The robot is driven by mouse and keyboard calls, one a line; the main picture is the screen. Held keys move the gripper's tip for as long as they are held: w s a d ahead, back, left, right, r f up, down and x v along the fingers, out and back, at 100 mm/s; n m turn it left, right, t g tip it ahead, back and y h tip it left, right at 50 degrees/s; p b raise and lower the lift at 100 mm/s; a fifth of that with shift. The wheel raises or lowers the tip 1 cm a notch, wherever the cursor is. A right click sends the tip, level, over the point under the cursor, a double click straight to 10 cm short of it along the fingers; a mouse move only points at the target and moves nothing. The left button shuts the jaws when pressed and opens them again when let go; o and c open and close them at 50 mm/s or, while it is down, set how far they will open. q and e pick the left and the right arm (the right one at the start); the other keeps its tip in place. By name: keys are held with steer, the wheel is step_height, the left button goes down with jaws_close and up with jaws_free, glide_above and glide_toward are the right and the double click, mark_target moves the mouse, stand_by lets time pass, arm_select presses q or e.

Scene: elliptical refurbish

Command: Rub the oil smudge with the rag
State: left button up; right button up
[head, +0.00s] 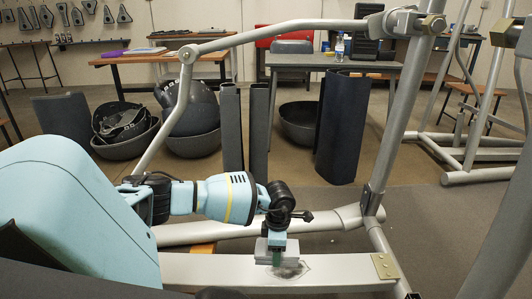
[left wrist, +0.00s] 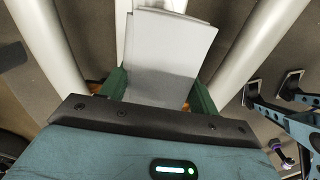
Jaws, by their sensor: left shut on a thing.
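The oil smudge (head: 293,270) is a dark grey patch on the pale lower beam (head: 340,270) of the elliptical machine. The rag (head: 262,251) is a folded grey cloth. It also shows in the left wrist view (left wrist: 168,50), spread beyond my fingers. My left gripper (head: 277,258) points down over the beam and is shut on the rag. Its green fingers (left wrist: 115,83) stand either side of the cloth. The rag is at the left edge of the smudge. I cannot tell whether it touches the beam. My right gripper is not clearly in view.
The machine's grey upright (head: 395,110) rises right of my left gripper, and a long bar (head: 275,28) crosses above it. Dark covers (head: 341,128) and bowls (head: 192,115) stand behind on the floor. Teal parts (left wrist: 300,125) that I cannot identify show in the left wrist view.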

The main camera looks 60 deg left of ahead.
mark_target(265, 240)
arm_select(q)
steer(key=a+n, duration=0.1)
steer(key=s+a+f, duration=0.1)
steer(key=s+a+n, duration=0.1)
steer(key=a, duration=0.1)
steer(key=shift+f+n, duration=0.3)
steer(key=shift+f, duration=0.05)
